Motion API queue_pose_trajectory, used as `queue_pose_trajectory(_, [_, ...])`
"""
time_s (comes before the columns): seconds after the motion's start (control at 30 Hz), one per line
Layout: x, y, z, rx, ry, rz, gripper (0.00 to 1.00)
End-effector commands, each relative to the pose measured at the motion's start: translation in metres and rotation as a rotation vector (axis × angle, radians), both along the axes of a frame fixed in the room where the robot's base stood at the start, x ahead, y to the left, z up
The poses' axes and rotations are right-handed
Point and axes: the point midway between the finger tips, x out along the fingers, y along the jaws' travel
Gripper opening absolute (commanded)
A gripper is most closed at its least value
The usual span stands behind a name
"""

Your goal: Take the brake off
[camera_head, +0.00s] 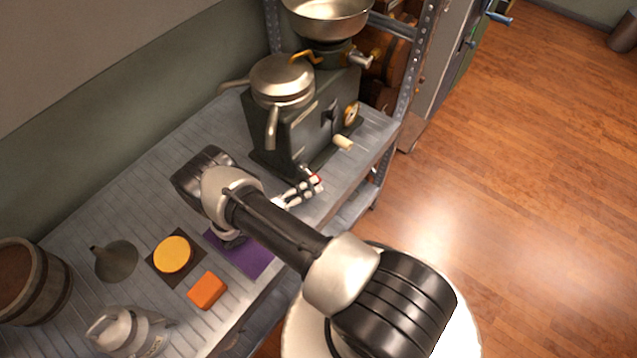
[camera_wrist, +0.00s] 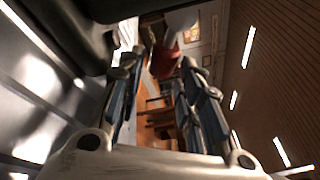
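A dark green-grey cast machine (camera_head: 300,135) with a metal bowl on top stands at the right end of the slatted bench. It has a crank with a pale handle (camera_head: 343,142) and a yellow round part on its right side. A small red piece (camera_head: 317,179) shows low at its front, by my fingertips. I cannot tell for sure whether it is the brake. My gripper (camera_head: 306,187) is low in front of the machine. In the wrist view its fingers (camera_wrist: 162,62) stand apart, with a red piece (camera_wrist: 165,63) visible beyond or between them; contact cannot be told.
Shelf uprights (camera_head: 410,70) stand right of the machine.

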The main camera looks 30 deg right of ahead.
Motion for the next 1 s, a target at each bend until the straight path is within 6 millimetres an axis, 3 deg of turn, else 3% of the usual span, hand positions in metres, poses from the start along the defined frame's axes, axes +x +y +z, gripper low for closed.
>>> queue_pose_trajectory(0.2, [0.0, -0.028, 0.001, 0.0, 0.0, -0.001, 0.33])
queue_pose_trajectory(0.6, [0.001, -0.035, 0.001, 0.0, -0.001, 0.002, 0.33])
queue_pose_trajectory(1.0, [0.001, -0.034, 0.001, 0.0, -0.001, 0.002, 0.06])
